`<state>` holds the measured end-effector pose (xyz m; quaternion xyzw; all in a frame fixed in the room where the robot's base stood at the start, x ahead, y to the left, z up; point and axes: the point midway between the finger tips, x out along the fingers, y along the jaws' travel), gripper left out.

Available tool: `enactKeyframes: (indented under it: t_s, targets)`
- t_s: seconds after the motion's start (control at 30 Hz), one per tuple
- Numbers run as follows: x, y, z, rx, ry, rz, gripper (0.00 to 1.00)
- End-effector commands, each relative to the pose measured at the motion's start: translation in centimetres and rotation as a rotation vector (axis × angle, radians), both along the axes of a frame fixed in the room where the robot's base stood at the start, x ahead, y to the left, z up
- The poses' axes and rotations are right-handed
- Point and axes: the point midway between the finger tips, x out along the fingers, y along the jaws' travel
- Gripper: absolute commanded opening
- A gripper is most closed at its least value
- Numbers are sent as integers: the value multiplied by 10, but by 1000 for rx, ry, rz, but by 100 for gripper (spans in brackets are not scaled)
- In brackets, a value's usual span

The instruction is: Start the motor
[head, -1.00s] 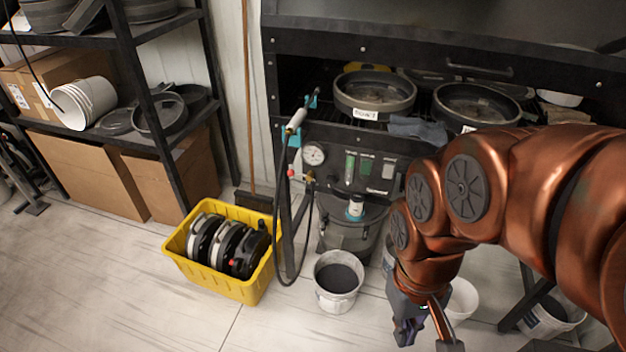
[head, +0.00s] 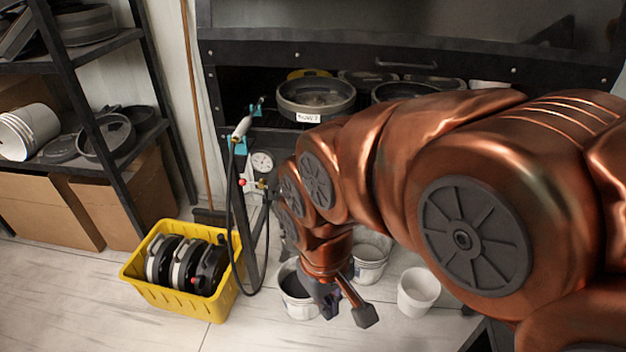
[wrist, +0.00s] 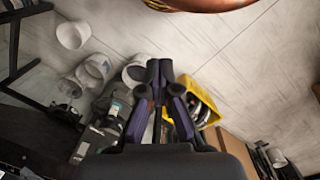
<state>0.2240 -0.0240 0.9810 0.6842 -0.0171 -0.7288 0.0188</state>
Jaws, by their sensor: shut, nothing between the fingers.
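My gripper (head: 327,303) is shut and empty, low over the floor by the dark-filled bucket, in front of the test bench. In the wrist view its two fingers (wrist: 160,68) lie close together, pointing at the floor between the buckets and the yellow crate. The bench's control panel is mostly hidden behind my copper arm in the head view; only its round gauge (head: 262,162) and the hose fittings beside it show. I cannot make out a motor or a motor switch.
A yellow crate (head: 212,302) with several round black-and-white units stands left of my gripper. A dark-filled bucket (head: 297,306) and a white bucket (head: 418,291) stand near it. A black hose (head: 232,215) hangs beside the bench. Shelves (head: 128,42) stand at left; the front-left floor is clear.

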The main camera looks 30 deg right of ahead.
Motion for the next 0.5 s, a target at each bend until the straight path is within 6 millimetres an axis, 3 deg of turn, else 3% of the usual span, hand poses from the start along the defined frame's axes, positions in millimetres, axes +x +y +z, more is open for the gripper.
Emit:
enactKeyframes:
  t_s: [0.03,0.2,0.5]
  targets:
    - [16,-14,-17,-30,-43,0,0]
    - [88,-80,-41,-181,-247,53,0]
    - [193,-190,-53,-483,-544,268,0]
